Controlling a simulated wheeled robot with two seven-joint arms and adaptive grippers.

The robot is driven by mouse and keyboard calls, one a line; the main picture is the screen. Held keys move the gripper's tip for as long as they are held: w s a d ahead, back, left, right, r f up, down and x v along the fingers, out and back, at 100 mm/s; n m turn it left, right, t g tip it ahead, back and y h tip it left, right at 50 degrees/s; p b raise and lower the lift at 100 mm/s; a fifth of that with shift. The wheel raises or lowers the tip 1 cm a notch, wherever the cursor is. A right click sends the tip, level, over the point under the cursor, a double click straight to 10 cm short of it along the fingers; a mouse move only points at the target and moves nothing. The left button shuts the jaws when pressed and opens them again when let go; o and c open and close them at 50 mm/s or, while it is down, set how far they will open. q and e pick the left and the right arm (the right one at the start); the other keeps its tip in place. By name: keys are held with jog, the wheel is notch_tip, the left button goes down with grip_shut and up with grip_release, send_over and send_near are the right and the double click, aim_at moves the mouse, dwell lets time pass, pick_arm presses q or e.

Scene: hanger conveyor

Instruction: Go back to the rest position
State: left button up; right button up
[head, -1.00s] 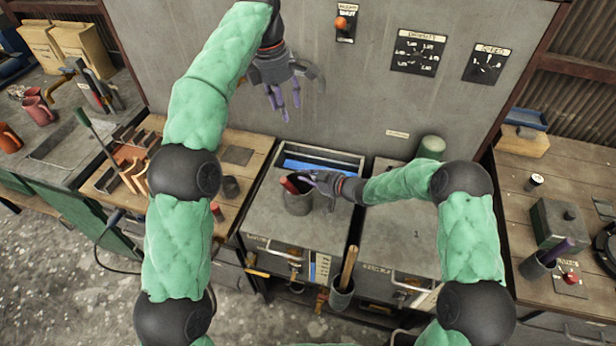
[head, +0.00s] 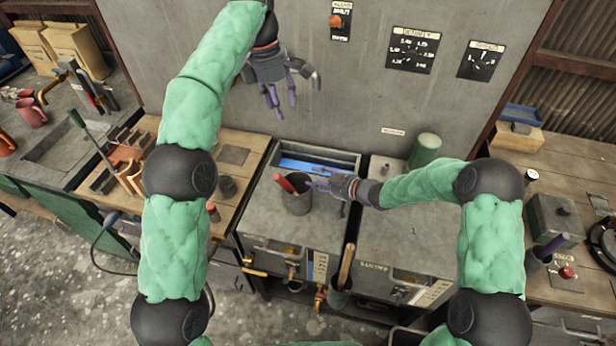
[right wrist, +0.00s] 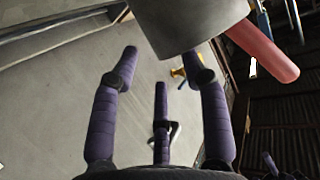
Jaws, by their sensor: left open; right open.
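My left gripper (head: 280,98) is open and empty, raised in front of the grey wall panel with its fingers hanging down. My right gripper (head: 318,182) is open, just right of a grey cup (head: 297,202) on the grey cabinet top.
A green cylinder (head: 425,152) stands behind my right forearm. A blue-lined tray (head: 312,165) is set at the back of the cabinet. A cup with a wooden handle (head: 341,292) hangs at the cabinet front. Benches with tools flank both sides.

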jog(key=v, duration=0.5)
jog(key=shift+s+d+r, duration=0.15)
jog(key=shift+s+d, duration=0.1)
jog(key=shift+d, duration=0.05)
